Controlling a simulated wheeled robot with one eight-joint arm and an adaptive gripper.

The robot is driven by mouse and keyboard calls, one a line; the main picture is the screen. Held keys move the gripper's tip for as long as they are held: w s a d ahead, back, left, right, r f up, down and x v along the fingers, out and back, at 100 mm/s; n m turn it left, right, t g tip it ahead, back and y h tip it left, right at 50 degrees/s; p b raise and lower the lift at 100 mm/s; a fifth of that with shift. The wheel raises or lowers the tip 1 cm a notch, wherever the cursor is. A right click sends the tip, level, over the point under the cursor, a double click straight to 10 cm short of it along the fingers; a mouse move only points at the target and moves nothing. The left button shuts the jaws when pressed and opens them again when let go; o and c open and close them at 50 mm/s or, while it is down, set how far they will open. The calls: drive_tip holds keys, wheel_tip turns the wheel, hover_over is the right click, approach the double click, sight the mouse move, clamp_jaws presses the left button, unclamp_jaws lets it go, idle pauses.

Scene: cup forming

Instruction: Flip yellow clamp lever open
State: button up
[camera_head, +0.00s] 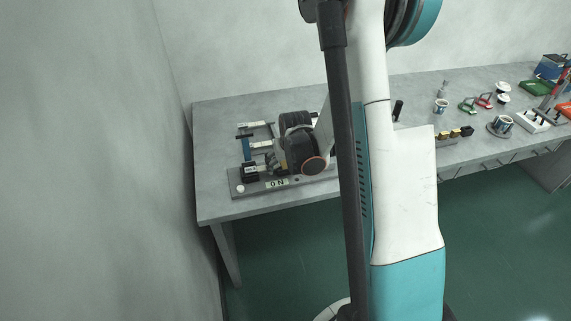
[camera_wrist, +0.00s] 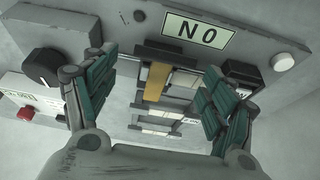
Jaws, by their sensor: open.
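The yellow clamp lever (camera_wrist: 157,78) shows in the wrist view as a flat ochre bar near the middle of a dark and grey frame. My gripper (camera_wrist: 160,72) is open, with one green-padded finger on each side of the lever and visible space between. Neither finger appears to touch it. In the head view, my wrist is above the fixture at the left of the table.
The fixture base (camera_head: 238,181) carries an ON sign (camera_head: 277,183) and a white button (camera_head: 240,189). In the wrist view, a black knob (camera_wrist: 44,68) and a red button (camera_wrist: 25,113) are on the left. Cups and small tools stand at the table's right. A wall closes the left side.

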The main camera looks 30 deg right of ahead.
sight(284, 164)
drive_tip(key=c, duration=1.5)
drive_tip(key=shift+r, duration=0.15)
drive_tip(key=shift+w+d+r+g+p, duration=0.1)
drive_tip(key=shift+w+r+g+p, duration=0.2)
drive_tip(key=shift+r+g+p, duration=0.4)
drive_tip(key=shift+w+d+r+g+y, duration=0.1)
drive_tip(key=shift+w+r+g+y, duration=0.2)
drive_tip(key=shift+g, duration=0.3)
drive_tip(key=shift+w+d+r+g+y, duration=0.15)
drive_tip(key=shift+w+g+y, duration=0.1)
drive_tip(key=shift+g, duration=0.35)
drive_tip(key=shift+w+d+r+g+y, duration=0.1)
drive_tip(key=shift+w+r+g+y, duration=0.3)
drive_tip(key=shift+g, duration=0.45)
drive_tip(key=shift+w+d+r+g+y, duration=0.1)
drive_tip(key=shift+w+r+g, duration=0.15)
drive_tip(key=shift+w+g, duration=0.4)
drive_tip(key=shift+w+d+r+g+y, duration=0.1)
drive_tip(key=shift+w+r+g+y, duration=0.2)
drive_tip(key=shift+g, duration=0.7)
